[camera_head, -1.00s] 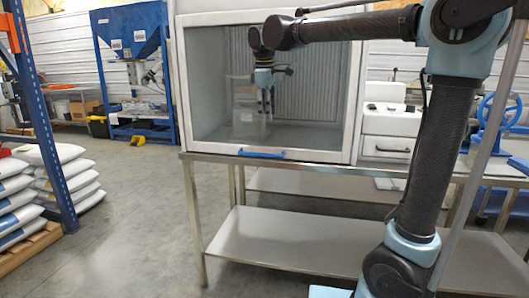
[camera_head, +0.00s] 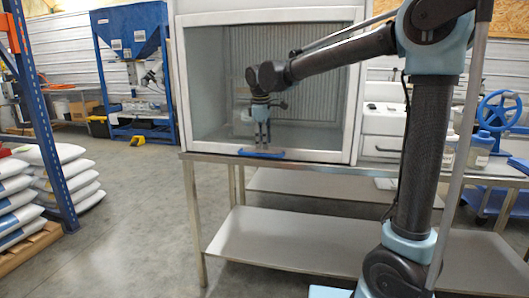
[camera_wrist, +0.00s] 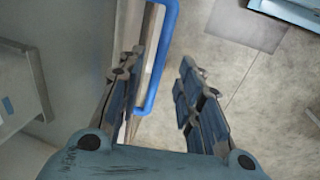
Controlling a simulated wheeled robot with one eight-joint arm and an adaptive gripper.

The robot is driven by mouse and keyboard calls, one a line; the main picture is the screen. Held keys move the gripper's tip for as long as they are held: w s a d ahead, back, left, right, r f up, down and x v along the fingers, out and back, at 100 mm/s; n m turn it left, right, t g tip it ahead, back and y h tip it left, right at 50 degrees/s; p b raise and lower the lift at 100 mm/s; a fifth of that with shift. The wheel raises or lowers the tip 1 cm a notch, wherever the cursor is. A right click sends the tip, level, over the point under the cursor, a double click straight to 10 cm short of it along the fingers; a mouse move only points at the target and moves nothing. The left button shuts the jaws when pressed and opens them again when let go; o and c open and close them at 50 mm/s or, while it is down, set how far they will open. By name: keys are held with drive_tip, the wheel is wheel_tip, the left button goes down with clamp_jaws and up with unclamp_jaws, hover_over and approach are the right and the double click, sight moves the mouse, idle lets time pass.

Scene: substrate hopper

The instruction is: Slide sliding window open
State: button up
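The sliding window (camera_head: 215,105) is a clear pane in the front of a pale cabinet, and it is down against the bottom frame. Its blue bar handle (camera_head: 246,153) runs along the lower edge. My gripper (camera_head: 262,144) points down in front of the pane, its fingertips at the handle's height. In the wrist view my gripper (camera_wrist: 160,92) is open with a wide gap. The blue handle (camera_wrist: 163,48) shows in that gap, close to the left finger. I cannot tell whether it touches a finger.
The cabinet stands on a steel table (camera_head: 225,160) with a lower shelf (camera_head: 290,238). White equipment (camera_head: 385,125) and a blue handwheel (camera_head: 500,112) are to the right. Stacked sacks (camera_head: 60,180) lie at the far left. The floor (camera_head: 135,220) left of the table is clear.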

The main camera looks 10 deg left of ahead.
sight(264, 154)
drive_tip(key=shift+w+f, duration=0.25)
drive_tip(key=shift+f, duration=0.95)
drive_tip(key=shift+w+f, duration=0.25)
drive_tip(key=shift+f, duration=0.9)
clamp_jaws()
